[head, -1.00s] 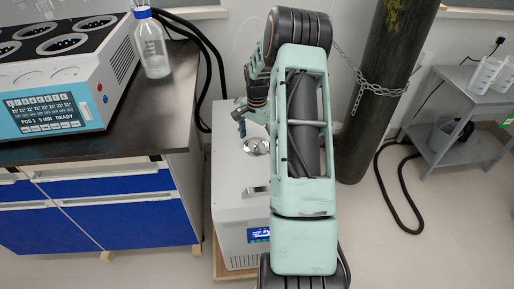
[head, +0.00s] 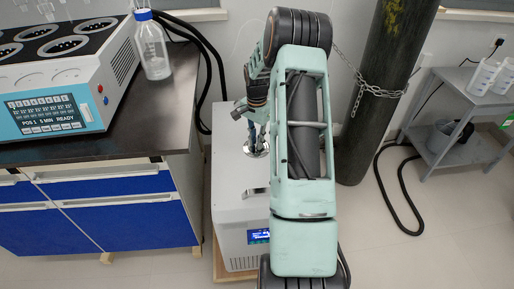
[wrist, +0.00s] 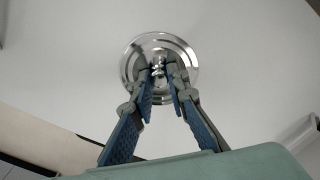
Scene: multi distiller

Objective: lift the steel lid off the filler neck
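The round steel lid (head: 248,153) sits on top of the white chiller box, partly hidden by my gripper (head: 256,142) in the head view. In the wrist view the lid (wrist: 131,66) shows as shiny rings with a small knob (wrist: 158,67) in the middle. My gripper (wrist: 161,73) points down at the lid with its blue-padded fingers apart, one on each side of the knob. A gap shows between the fingertips. I cannot tell whether either finger touches the knob. The filler neck is hidden under the lid.
The white chiller (head: 232,187) has a handle (head: 254,193) and a small display near its front. A bench (head: 155,112) with a bottle (head: 152,50) stands close on the left. A chained gas cylinder (head: 378,100) stands behind on the right.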

